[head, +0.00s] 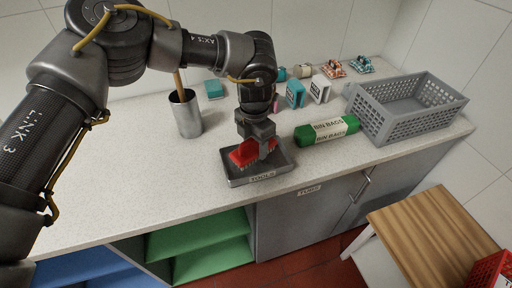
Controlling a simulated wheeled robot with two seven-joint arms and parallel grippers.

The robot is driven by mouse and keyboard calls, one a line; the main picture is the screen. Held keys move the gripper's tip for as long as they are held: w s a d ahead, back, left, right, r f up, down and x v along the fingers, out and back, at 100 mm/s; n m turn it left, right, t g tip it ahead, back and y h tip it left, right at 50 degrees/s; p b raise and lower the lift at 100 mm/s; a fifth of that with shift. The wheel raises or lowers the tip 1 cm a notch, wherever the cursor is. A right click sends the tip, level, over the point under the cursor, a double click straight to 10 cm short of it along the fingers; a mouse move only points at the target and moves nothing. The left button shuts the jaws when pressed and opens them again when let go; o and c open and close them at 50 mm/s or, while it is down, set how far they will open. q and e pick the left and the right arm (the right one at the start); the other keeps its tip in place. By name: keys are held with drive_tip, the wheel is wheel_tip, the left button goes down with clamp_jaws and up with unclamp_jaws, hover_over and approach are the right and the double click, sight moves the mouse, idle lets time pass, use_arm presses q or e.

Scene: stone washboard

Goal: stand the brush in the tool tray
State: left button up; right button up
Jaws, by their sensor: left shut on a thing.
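My left gripper (257,142) points down over the tool tray and is shut on the red brush (243,154). The brush has pale bristles along its lower edge and is at the tray, within its outline. I cannot tell whether it touches the tray floor. The gripper hides part of the brush. My right gripper is not in view.
A green roll of bin bags (327,131) lies right of the tray. A grey perforated basket (412,107) stands farther right. A metal cup (186,114) with a wooden handle in it stands left. Teal and white boxes (296,94) stand behind. The counter left of the tray is clear.

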sight(256, 144)
use_arm(q)
drive_tip(key=shift+w+d+f, duration=0.1)
drive_tip(key=shift+w+f, duration=0.05)
drive_tip(key=shift+f, duration=0.1)
drive_tip(key=shift+w+d+f, duration=0.1)
drive_tip(key=shift+w+f, duration=0.15)
wheel_tip(256, 144, down, 2)
drive_tip(key=shift+f+p, duration=0.25)
drive_tip(key=shift+p, duration=0.25)
drive_tip(key=shift+f, duration=0.3)
drive_tip(key=shift+f, duration=0.2)
drive_tip(key=o, duration=1)
